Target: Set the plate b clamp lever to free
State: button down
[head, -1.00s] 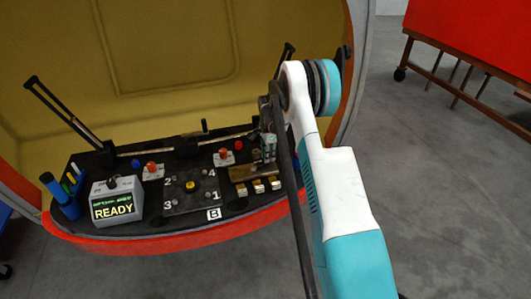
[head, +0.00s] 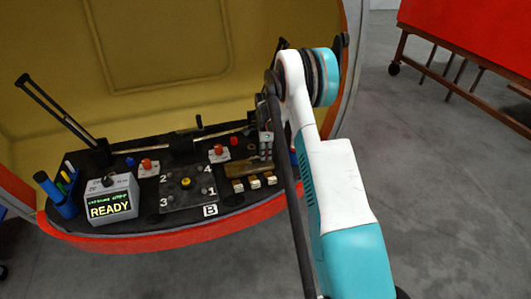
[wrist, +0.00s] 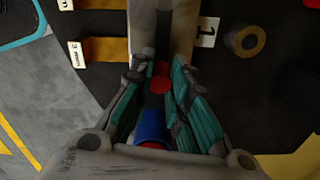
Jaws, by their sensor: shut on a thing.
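My gripper (head: 266,148) is low at the right end of the dark console (head: 130,220), beside the brass-coloured block. In the wrist view, my gripper's teal-padded fingers (wrist: 162,86) are close together around a small red knob (wrist: 161,76), at the end of a grey bar that runs up the picture. The knob appears to be the clamp lever's handle; its free or clamped position cannot be told. A blue cylinder with a red end (wrist: 152,128) shows below the knob between the fingers. The plate marked B (head: 210,211) has a yellow button and numbered corners.
A grey box reading READY (head: 110,205) and a blue pen holder (head: 55,195) stand at the left. Two orange knobs on white bases (head: 147,165) sit behind the plate. Small brass blocks (head: 255,182) lie close to my gripper. The yellow shell wall rises behind.

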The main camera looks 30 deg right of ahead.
jog(key=c, duration=1.5)
grip_release()
notch_tip(320, 180, up, 12)
